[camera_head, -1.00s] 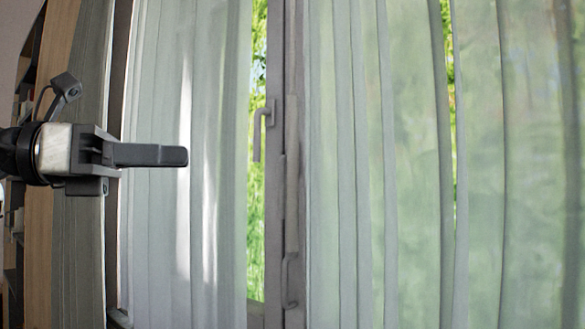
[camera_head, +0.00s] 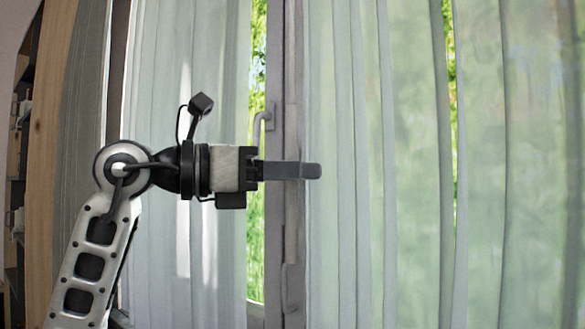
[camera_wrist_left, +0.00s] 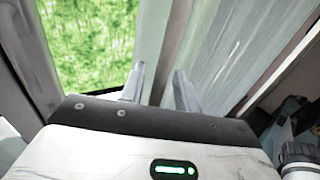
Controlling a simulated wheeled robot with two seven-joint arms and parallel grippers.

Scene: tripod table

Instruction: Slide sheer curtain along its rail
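Sheer pale curtains hang in two panels in the head view, a left panel (camera_head: 160,90) and a wider right panel (camera_head: 400,200). My left gripper (camera_head: 318,171) reaches in from the left, across the window's middle post. Its fingertips overlap the left edge of the right panel; contact cannot be told. In the left wrist view the two fingers (camera_wrist_left: 160,88) stand apart, with a pale strip seen between and beyond them. Sheer fabric (camera_wrist_left: 225,60) hangs to the right of the fingers there. The rail is out of view. My right gripper is not in view.
The grey middle window post (camera_head: 274,60) carries a handle (camera_head: 257,125) just above my left gripper. Greenery shows through gaps beside the panels. A darker curtain (camera_head: 80,90) and a shelf (camera_head: 20,120) stand at the far left.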

